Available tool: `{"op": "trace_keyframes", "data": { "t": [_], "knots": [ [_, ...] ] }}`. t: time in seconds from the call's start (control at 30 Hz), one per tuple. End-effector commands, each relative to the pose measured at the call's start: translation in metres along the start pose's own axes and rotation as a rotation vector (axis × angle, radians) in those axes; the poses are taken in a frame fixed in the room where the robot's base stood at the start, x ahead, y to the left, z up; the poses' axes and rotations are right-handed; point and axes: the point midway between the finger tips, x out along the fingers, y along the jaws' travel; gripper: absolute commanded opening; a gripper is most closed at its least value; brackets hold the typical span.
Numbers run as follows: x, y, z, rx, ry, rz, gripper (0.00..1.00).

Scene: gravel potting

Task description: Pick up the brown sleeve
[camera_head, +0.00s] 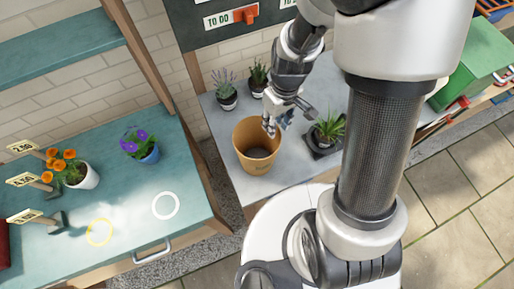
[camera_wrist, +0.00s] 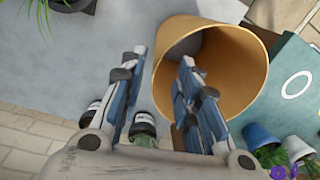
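The brown sleeve (camera_head: 256,165) is a tan, open-topped, pot-like cylinder standing upright on the grey worktop. In the wrist view the sleeve (camera_wrist: 245,75) shows its open mouth, right of centre. My gripper (camera_head: 278,122) is at the sleeve's right rim in the head view. In the wrist view my gripper (camera_wrist: 163,62) has its two fingers apart, with nothing held between them. One finger overlaps the sleeve's mouth and the other lies outside its wall. I cannot tell whether either finger touches the wall.
A spiky plant on a dark tray (camera_head: 326,133) stands right of the sleeve. Two small potted plants (camera_head: 227,95) stand behind it. The teal table (camera_head: 125,185) at left holds flowerpots, price signs and painted rings. The grey worktop (camera_head: 215,125) has bare room left of the sleeve.

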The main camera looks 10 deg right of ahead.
Motion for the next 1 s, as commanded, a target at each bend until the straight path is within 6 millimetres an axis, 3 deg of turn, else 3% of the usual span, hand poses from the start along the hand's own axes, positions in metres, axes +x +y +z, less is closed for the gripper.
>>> {"op": "trace_keyframes", "data": {
  "t": [0.43,0.73,1.0],
  "knots": [
    [0.051,0.005,-0.002,0.000,-0.001,0.000,0.30],
    [0.054,0.005,-0.002,-0.001,0.001,0.001,0.30],
    [0.054,0.005,-0.002,0.000,0.001,0.001,0.12]
  ]
}}
